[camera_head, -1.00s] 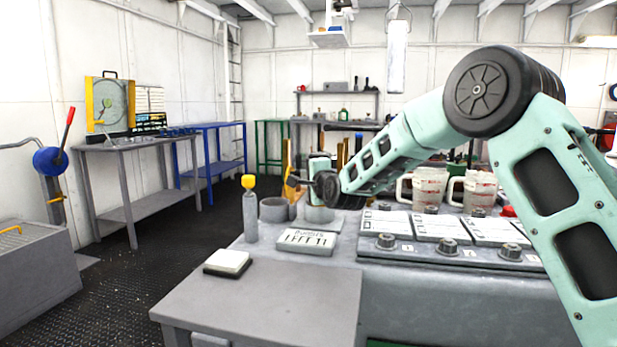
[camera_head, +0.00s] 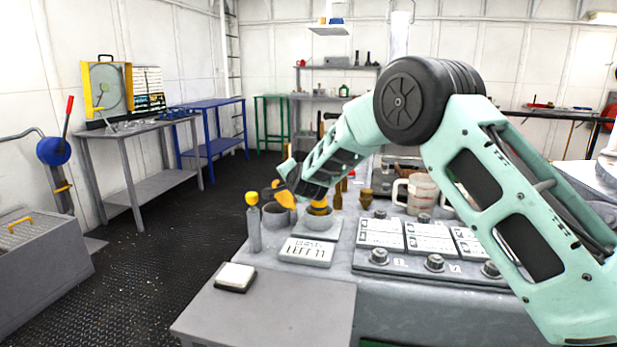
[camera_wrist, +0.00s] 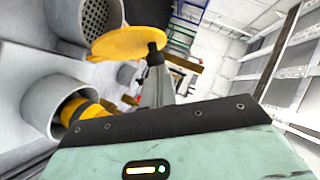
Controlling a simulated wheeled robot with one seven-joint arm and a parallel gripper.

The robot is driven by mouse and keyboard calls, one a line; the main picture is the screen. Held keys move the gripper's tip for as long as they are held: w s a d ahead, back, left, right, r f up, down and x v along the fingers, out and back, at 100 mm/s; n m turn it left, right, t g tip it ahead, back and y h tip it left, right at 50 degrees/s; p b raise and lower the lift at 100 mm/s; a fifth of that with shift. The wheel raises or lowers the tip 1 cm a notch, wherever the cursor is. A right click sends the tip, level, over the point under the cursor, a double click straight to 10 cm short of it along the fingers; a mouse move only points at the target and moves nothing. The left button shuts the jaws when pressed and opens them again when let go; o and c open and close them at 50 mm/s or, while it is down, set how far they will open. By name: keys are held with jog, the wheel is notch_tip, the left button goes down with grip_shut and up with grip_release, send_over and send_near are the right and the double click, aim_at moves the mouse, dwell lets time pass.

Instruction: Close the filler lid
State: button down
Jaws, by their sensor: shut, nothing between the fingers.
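The filler lid is a yellow-orange disc (camera_head: 285,199) by the left of two grey round necks (camera_head: 280,217) on the grey console. It is tilted up, not flat on the neck. In the wrist view the lid (camera_wrist: 130,43) shows as a yellow disc beside a grey neck (camera_wrist: 95,18) with mesh inside. My gripper (camera_wrist: 154,52) is shut and empty. Its dark tip overlaps the lid's edge in the wrist view; I cannot tell whether they touch. In the head view my arm's end partly hides the lid.
The right neck (camera_head: 318,222) holds a yellow-orange piece. A grey bottle with a yellow top (camera_head: 253,225), a lettered plate (camera_head: 306,252) and a white-topped pad (camera_head: 235,277) are near. Jugs (camera_head: 418,193) and a knob panel (camera_head: 405,247) lie right.

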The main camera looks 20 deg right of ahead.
jog(key=shift+w+a+f, duration=0.15)
jog(key=shift+w+a, duration=0.25)
jog(key=shift+a, duration=0.35)
jog(key=shift+p, duration=0.3)
jog(key=shift+r+p, duration=0.5)
jog(key=shift+r, duration=0.35)
